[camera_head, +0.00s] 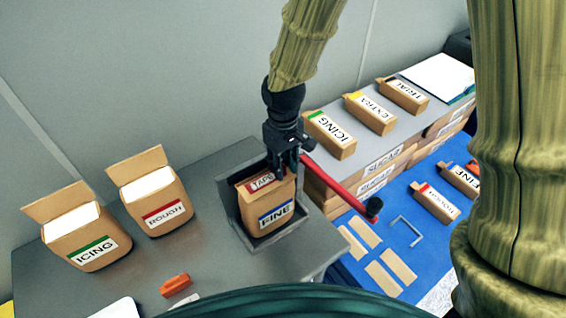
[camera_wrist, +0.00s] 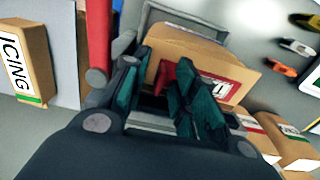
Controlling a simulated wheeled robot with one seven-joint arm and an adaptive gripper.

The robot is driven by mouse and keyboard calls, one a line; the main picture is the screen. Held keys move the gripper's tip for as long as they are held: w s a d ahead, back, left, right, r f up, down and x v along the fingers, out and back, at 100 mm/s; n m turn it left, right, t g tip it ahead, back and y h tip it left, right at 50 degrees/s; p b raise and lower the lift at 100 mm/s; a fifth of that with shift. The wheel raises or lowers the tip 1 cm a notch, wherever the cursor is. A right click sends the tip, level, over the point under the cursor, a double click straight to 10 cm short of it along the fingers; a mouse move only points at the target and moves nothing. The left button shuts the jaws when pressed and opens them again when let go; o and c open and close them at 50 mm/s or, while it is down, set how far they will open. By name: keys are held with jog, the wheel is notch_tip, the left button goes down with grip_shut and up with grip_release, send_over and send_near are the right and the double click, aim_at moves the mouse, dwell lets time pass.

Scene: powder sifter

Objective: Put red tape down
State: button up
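The red tape (camera_head: 262,181) is a small red piece with a white label reading TAPE, at the open top of the brown FINE box (camera_head: 278,212). My gripper (camera_head: 284,164) is at that opening, pointing down. In the wrist view the fingers of my gripper (camera_wrist: 166,72) are partly closed with the red tape (camera_wrist: 227,88) between them. The tape extends behind the right finger. Its lower part is hidden, so I cannot tell whether it touches the box. The FINE box stands upright in a grey metal holder (camera_head: 233,214).
Open ICING (camera_head: 87,246) and ROUGH (camera_head: 161,213) boxes stand left on the grey table. An orange-red object (camera_head: 175,285) lies at the front. A red bar with a black end (camera_head: 335,184) juts right, near my gripper. Small boxes and a blue surface (camera_head: 385,237) are at right.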

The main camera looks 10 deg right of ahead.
notch_tip(320, 180, up, 12)
jog(key=b, duration=0.2)
jog(key=shift+r, duration=0.15)
dwell(0.5)
dwell(0.5)
